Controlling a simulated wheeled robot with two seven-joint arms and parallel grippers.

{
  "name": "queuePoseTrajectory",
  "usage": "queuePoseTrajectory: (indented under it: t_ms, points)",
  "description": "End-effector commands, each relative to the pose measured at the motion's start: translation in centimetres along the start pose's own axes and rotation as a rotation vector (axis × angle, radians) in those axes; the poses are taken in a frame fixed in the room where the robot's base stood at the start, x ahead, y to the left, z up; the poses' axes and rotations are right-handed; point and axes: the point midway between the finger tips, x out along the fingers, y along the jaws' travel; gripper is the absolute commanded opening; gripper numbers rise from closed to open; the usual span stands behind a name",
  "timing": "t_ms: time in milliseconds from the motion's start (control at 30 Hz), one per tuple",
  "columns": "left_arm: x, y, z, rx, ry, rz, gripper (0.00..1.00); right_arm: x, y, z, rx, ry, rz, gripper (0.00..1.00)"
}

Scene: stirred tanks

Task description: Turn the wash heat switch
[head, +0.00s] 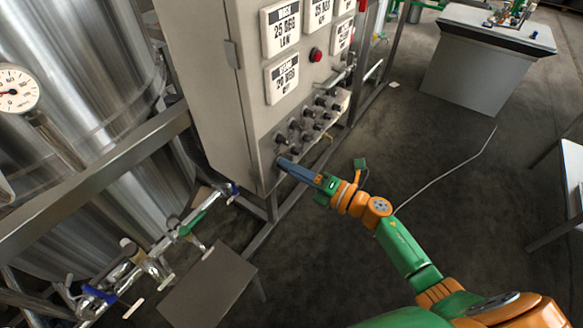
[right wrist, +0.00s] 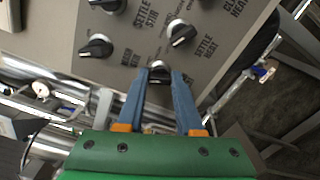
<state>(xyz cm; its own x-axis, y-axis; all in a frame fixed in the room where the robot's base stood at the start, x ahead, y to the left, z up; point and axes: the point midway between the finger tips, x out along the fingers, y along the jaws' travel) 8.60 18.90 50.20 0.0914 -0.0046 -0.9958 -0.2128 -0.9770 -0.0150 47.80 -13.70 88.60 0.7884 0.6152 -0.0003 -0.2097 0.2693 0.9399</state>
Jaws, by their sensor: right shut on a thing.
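The grey control cabinet (head: 238,118) carries rows of dark rotary switches on its lower front. My right gripper (head: 284,163) reaches in from the right to the lowest left switch. In the right wrist view the blue fingers of this gripper (right wrist: 159,80) are shut on a switch knob (right wrist: 159,67) with a pale collar. Most of the knob is hidden between the fingertips. The labels beside it are partly covered and hard to read; one seems to end in HEAT. My left gripper is not in view.
Neighbouring switches (right wrist: 96,46) and (right wrist: 181,34) stand close to the fingers. Steel tanks (head: 70,75) and piping with valves (head: 150,262) stand left of the cabinet. A red button (head: 315,55) sits higher on the panel. The floor to the right is mostly open, with a cable (head: 450,173).

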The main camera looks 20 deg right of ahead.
Motion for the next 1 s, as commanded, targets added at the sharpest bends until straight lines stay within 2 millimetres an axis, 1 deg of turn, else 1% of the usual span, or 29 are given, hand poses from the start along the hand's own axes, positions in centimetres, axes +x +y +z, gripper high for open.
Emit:
queuePoseTrajectory:
  t_ms: [33, 67, 100, 167, 467, 567, 700, 800, 900, 1000]
  points:
    - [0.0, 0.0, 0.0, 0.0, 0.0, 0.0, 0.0, 0.0, 0.0, 0.0, 0.0, -0.001, -0.001, 0.0]
    - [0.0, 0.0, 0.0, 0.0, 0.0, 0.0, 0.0, 0.0, 0.0, 0.0, 0.0, -0.001, -0.001, 0.38]
    - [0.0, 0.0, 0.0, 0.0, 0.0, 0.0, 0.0, 0.0, 0.0, 0.0, 0.0, -0.001, -0.001, 0.48]
    - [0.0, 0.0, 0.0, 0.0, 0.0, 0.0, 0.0, 0.0, 0.0, 0.0, 0.0, -0.001, -0.001, 0.65]
    - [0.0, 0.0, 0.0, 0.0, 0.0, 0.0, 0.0, -0.2, -0.1, 0.0, -0.001, 0.0, -0.001, 0.65]
    - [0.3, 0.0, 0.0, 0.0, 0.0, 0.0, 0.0, -1.7, -0.3, -0.1, -0.001, 0.0, -0.004, 0.65]
    - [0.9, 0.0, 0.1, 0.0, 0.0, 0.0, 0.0, -4.8, -0.4, -0.1, -0.002, 0.002, -0.005, 0.65]
    - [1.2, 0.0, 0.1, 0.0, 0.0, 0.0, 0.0, -6.4, -0.3, -0.1, 0.0, 0.0, -0.004, 0.65]
    - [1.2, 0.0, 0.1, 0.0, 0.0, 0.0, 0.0, -7.1, -0.1, -0.1, 0.0, 0.0, -0.001, 0.65]
    - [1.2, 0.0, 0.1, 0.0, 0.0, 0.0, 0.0, -7.2, 0.0, 0.0, -0.001, 0.0, 0.0, 0.65]
